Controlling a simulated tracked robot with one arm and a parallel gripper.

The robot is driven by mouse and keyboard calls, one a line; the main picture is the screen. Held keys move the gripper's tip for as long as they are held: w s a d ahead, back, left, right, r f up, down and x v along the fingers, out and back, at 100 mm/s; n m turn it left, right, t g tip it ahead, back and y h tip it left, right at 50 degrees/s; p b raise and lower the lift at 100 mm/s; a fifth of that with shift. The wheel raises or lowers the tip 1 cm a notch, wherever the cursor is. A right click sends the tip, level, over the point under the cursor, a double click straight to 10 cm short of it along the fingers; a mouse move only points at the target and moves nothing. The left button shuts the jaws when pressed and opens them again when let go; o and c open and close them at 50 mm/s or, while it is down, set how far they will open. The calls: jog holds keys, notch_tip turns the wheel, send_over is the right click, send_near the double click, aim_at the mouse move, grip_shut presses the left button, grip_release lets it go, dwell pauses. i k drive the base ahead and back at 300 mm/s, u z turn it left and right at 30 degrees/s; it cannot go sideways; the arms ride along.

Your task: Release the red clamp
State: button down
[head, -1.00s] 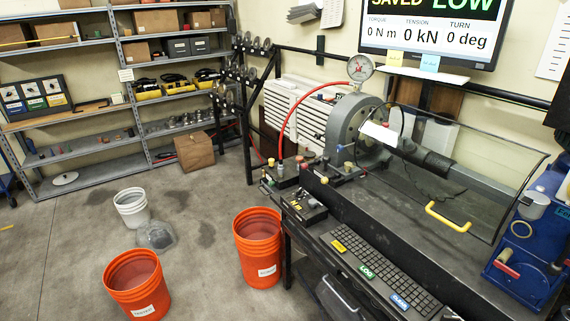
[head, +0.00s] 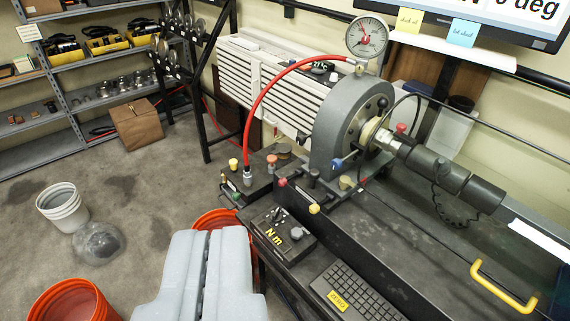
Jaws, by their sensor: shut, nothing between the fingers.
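My gripper (head: 208,236) is at the bottom of the view, pale grey, its two fingers together with only a thin dark line between them. It holds nothing and is in front of the bench's left end, apart from the fittings there.
The grey round housing (head: 350,125) carries a dial gauge (head: 367,37). A red hose (head: 255,110) arches from it to the block. A control box (head: 283,230) and keyboard (head: 355,292) sit on the front ledge. An orange bucket (head: 70,300) stands on the floor at lower left.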

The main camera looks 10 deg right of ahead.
aim_at(283, 183)
jog(key=z, duration=0.25)
jog(key=i, duration=1.05)
jog(key=z, duration=0.4)
